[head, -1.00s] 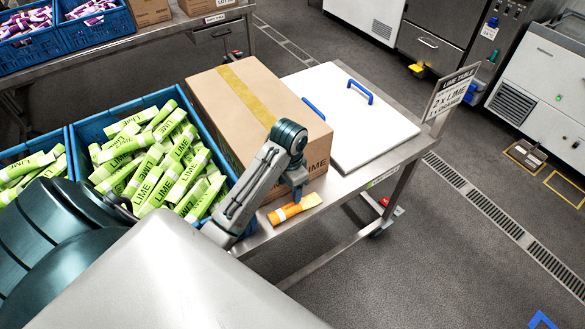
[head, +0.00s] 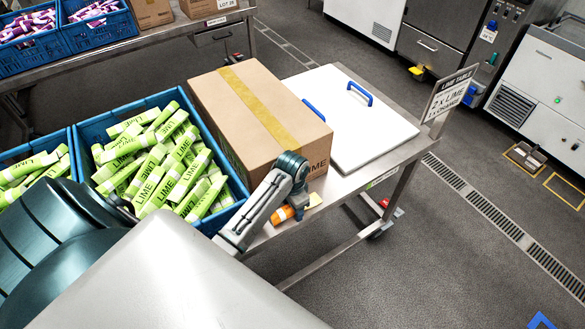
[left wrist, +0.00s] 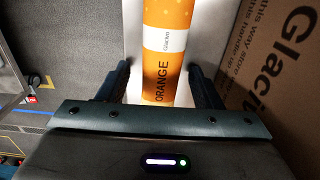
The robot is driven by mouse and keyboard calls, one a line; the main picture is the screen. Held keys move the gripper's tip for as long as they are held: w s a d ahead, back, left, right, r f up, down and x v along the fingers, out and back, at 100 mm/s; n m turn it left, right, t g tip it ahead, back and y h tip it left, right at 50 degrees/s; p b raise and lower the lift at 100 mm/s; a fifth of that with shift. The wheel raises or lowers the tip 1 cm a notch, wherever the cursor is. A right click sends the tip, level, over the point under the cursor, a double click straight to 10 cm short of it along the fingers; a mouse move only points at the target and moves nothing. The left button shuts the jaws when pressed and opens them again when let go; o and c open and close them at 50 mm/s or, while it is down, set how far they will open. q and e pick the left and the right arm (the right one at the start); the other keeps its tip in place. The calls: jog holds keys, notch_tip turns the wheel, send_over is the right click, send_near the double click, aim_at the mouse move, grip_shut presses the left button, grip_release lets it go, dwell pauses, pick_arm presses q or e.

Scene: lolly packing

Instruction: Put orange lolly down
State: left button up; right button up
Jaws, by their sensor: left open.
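The orange lolly (head: 283,213) lies on the steel table's front strip, in front of the cardboard box. My left gripper (head: 299,207) is low over it and hides its middle in the head view. In the left wrist view the orange wrapper (left wrist: 168,45), with a white band and the word ORANGE, lies between the two fingers (left wrist: 160,88). The fingers are open, with a gap on each side of the wrapper. My right gripper is not in view.
The closed cardboard box (head: 262,115) stands just behind the lolly. A blue crate (head: 238,190) of lime lollies is to the left. A white lid (head: 375,125) with blue handles lies to the right. The table's front edge is close to the lolly.

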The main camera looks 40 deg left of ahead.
pick_arm(q)
jog(key=shift+f, duration=0.1)
jog(key=c, duration=1)
jog(key=shift+c, duration=0.8)
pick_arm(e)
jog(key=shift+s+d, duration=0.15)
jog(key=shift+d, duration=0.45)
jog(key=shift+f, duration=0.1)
